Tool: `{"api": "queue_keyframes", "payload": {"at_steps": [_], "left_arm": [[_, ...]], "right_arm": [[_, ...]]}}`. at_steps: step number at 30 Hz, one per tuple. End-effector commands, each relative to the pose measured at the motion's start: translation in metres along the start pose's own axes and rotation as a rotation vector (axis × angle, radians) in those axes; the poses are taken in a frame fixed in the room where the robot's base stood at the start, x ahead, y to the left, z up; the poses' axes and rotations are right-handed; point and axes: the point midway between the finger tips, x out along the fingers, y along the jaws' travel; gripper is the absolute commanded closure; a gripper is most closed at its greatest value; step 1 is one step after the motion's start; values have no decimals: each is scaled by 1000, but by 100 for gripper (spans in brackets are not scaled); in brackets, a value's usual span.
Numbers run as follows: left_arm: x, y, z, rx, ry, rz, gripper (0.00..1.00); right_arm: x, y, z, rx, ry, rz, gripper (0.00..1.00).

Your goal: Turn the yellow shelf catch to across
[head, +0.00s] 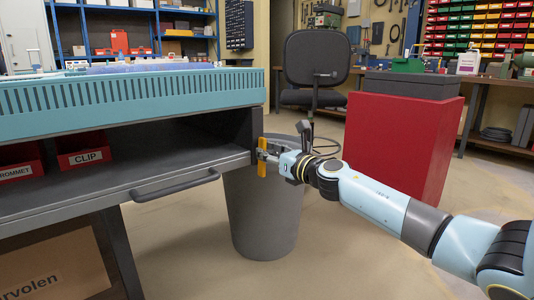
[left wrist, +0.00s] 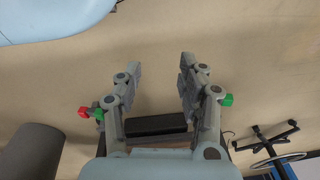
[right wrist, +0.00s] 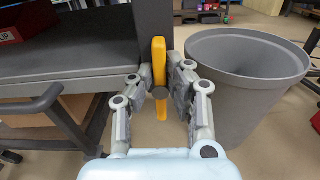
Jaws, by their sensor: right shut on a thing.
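The yellow shelf catch (head: 262,157) is on the right end of the dark shelf (head: 180,160), under the light blue perforated band. It stands upright, its long side vertical. In the right wrist view the catch (right wrist: 159,65) shows as a yellow bar with a dark round pivot in front of the shelf's end post. My right gripper (head: 268,157) is shut on the catch, with a finger on each side of it in the right wrist view (right wrist: 160,85). My left gripper (left wrist: 158,70) is open and empty above the floor in the left wrist view; it is out of the head view.
A grey bin (head: 262,215) stands on the floor just right of and below the shelf's end. A dark handle bar (head: 175,187) sticks out from the shelf's front. Red boxes (head: 85,160) stand on the shelf at left. A red cabinet (head: 400,145) and a chair (head: 316,65) stand behind.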

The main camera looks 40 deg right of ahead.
Motion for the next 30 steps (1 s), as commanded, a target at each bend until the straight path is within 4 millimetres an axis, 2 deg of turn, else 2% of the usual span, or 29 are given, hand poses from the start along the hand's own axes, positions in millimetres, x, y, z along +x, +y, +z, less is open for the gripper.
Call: {"api": "queue_keyframes", "payload": {"at_steps": [8,30], "left_arm": [[1,-1,2,0,-6,-2,60],[11,-4,14,0,-42,-11,60]], "right_arm": [[0,-4,0,174,0,1,100],[0,-16,-6,876,-1,-1,100]]}}
